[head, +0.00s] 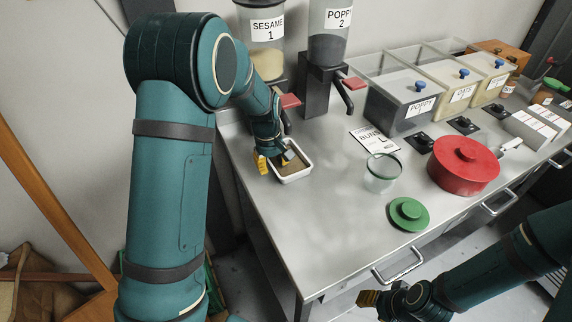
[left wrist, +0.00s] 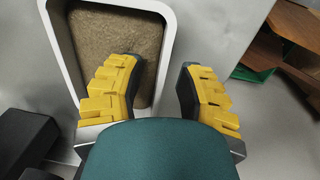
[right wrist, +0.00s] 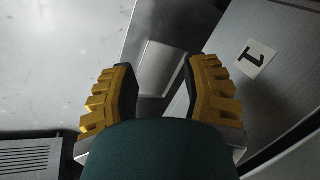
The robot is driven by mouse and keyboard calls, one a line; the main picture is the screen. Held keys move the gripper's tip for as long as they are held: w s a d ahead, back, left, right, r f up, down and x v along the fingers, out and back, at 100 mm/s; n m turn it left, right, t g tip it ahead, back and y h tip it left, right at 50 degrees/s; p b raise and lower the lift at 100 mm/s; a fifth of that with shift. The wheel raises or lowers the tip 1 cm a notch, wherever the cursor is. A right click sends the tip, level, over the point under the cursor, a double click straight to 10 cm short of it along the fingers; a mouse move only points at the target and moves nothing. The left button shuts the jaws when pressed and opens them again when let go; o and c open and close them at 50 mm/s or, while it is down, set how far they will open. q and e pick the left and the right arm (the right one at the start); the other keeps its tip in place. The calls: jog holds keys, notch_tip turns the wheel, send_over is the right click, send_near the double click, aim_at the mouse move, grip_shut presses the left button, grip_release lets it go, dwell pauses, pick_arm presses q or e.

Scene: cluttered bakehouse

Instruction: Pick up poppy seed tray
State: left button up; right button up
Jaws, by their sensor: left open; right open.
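A small white tray (head: 298,176) with brown, grainy contents sits at the left end of the steel counter. It carries no label that I can read, so I cannot tell whether it holds poppy seed. My left gripper (head: 273,161) is open at its near left side. In the left wrist view the tray (left wrist: 61,50) lies under the open left gripper (left wrist: 158,62). One finger is over the contents and the other is outside the rim, with the right wall between them. My right gripper (right wrist: 158,80) is open and empty, low in front of the counter.
Dispensers labelled SESAME 1 (head: 268,50) and POPPY 2 (head: 328,48) stand behind the tray. A POPPY bin (head: 388,108), a glass jar (head: 381,178), a green lid (head: 408,214) and a red round container (head: 463,168) stand to the right. The counter just right of the tray is clear.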

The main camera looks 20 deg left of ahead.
pick_arm(q)
notch_tip(320, 180, down, 2)
jog(key=shift+w+f, duration=0.1)
grip_shut()
dwell(0.5)
